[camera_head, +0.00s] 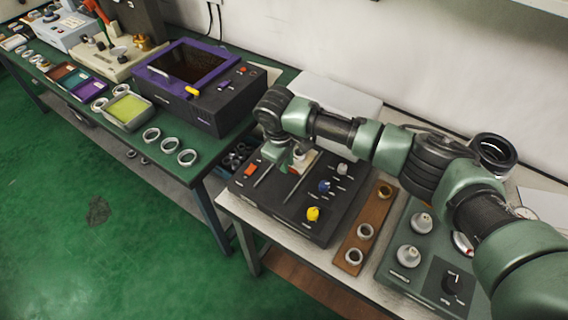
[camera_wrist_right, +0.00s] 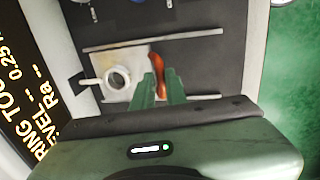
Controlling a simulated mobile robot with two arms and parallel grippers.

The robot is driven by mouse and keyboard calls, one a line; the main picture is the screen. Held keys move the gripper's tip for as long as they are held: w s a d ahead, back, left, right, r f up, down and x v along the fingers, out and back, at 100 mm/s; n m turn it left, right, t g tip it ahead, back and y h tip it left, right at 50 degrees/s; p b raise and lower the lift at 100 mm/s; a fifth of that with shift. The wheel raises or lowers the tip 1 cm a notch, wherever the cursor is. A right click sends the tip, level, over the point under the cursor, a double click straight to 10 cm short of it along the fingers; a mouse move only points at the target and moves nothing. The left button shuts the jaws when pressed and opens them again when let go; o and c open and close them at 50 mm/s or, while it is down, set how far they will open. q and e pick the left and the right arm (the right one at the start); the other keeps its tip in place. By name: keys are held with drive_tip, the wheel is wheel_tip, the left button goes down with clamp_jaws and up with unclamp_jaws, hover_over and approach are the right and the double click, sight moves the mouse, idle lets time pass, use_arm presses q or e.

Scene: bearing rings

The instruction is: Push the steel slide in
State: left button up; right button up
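The steel slide (camera_wrist_right: 113,92) is a pale metal plate between two rails on a dark panel in the right wrist view. A light bearing ring (camera_wrist_right: 117,78) lies on it. An orange-brown handle (camera_wrist_right: 157,62) stands at the slide's side. My right gripper (camera_wrist_right: 160,90) has its green fingers at this handle, with its lower end seen between them; whether they grip it is unclear. In the head view my right gripper (camera_head: 280,163) is low over the dark device (camera_head: 275,208), beside the ring (camera_head: 299,152), and my arm hides part of the slide. My left gripper is out of view.
The device carries blue (camera_head: 324,186) and yellow (camera_head: 313,214) knobs. To its right are a brown wooden strip (camera_head: 362,248) with rings and a green fixture (camera_head: 405,278). A purple-framed screen unit (camera_head: 185,85) stands on the green bench at left.

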drive_tip(key=o, duration=0.3)
drive_tip(key=shift+w+d, duration=0.2)
wheel_tip(320, 180, up, 8)
drive_tip(key=s+b, duration=0.1)
drive_tip(key=shift+a+f, duration=0.15)
drive_tip(key=shift+a, duration=0.3)
drive_tip(key=shift+s, duration=0.1)
idle(0.3)
